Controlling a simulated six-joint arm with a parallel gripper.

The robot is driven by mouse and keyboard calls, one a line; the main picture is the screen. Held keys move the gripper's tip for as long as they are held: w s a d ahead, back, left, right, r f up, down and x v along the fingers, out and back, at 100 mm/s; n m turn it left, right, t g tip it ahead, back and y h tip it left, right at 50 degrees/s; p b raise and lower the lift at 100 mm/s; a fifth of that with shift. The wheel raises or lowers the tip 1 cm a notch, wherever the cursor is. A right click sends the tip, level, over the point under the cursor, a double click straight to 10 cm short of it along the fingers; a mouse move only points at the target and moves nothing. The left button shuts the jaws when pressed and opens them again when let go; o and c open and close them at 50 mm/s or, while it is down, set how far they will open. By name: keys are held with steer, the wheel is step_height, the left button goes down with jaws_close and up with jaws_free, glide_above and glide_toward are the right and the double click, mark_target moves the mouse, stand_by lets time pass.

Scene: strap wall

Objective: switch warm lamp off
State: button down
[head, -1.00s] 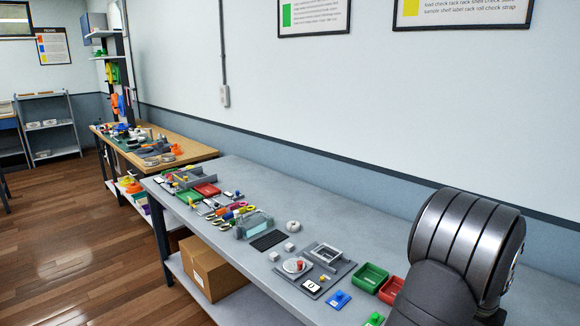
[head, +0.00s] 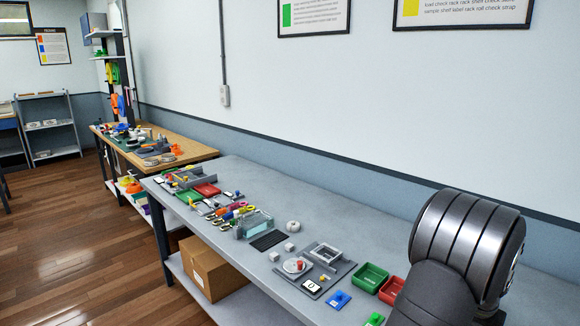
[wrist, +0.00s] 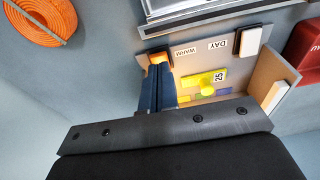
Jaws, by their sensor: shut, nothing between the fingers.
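In the wrist view a small grey panel carries a WARM label (wrist: 185,51) and a DAY label (wrist: 217,44). Beside the WARM label is a switch with an orange glowing face (wrist: 157,58). Beside the DAY label is a switch with a white face (wrist: 249,41). My gripper (wrist: 160,72) is shut and empty, its blue fingers reaching up to the orange switch. The fingertips overlap its lower edge; I cannot tell whether they touch it. The head view does not show the fingers.
A yellow piece with a round knob (wrist: 208,84) lies close right of the fingers. An upright tan board (wrist: 268,82) stands further right. An orange coil (wrist: 42,20) lies at upper left and a red bin (wrist: 306,52) at the right edge. Grey bench is bare between the coil and panel.

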steer(key=shift+f, duration=0.7)
steer(key=shift+r, duration=0.1)
step_height(320, 180, up, 8)
stand_by(0.6)
step_height(320, 180, down, 8)
steer(key=shift+f, duration=0.15)
steer(key=shift+r, duration=0.25)
stand_by(0.4)
steer(key=shift+r, duration=0.1)
